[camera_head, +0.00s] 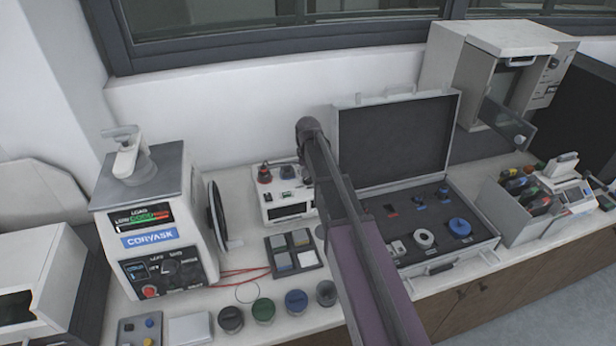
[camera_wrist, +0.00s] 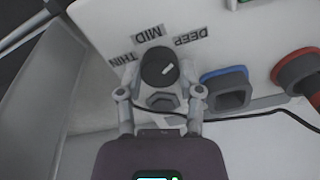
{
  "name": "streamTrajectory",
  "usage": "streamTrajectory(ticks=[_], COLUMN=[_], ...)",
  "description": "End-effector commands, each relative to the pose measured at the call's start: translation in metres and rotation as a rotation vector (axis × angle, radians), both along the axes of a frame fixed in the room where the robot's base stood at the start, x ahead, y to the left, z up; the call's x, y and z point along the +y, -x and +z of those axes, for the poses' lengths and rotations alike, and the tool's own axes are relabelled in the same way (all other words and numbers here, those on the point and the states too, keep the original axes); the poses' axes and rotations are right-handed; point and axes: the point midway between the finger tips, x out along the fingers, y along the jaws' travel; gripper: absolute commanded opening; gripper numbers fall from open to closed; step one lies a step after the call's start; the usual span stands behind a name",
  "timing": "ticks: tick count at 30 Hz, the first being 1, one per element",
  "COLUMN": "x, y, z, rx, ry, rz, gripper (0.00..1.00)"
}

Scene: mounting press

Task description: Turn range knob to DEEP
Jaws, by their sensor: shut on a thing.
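The range knob (camera_wrist: 152,60) is a dark round dial with a short white pointer mark, on a white panel. Around it are the labels THIN (camera_wrist: 122,58), MID (camera_wrist: 147,36) and DEEP (camera_wrist: 190,37), upside down in the wrist view. The pointer mark slants up and right, toward the DEEP label. My gripper (camera_wrist: 160,82) is shut on the knob, one finger on each side. In the head view my arm hides the gripper and the knob at the right part of the small white unit (camera_head: 278,213).
A blue-rimmed socket (camera_wrist: 226,88) and a red-collared plug (camera_wrist: 297,70) sit beside the knob, with a dark cable near my fingers. An open case (camera_head: 440,268) lies right of my arm. The Corvask press (camera_head: 150,215) stands left; several lidded jars (camera_head: 263,310) line the front.

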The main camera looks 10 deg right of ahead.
Motion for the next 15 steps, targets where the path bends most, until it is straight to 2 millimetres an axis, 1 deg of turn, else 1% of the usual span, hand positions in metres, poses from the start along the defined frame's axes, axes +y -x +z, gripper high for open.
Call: streamTrajectory(ticks=[1,15], x=[0.0006,0.0005], y=[0.0026,0.0027], z=[-0.0006,-0.0006], rx=[0.005,0.006], ry=[-0.001,-0.001], rz=[-0.012,-0.036], gripper=[0.00,0.00])
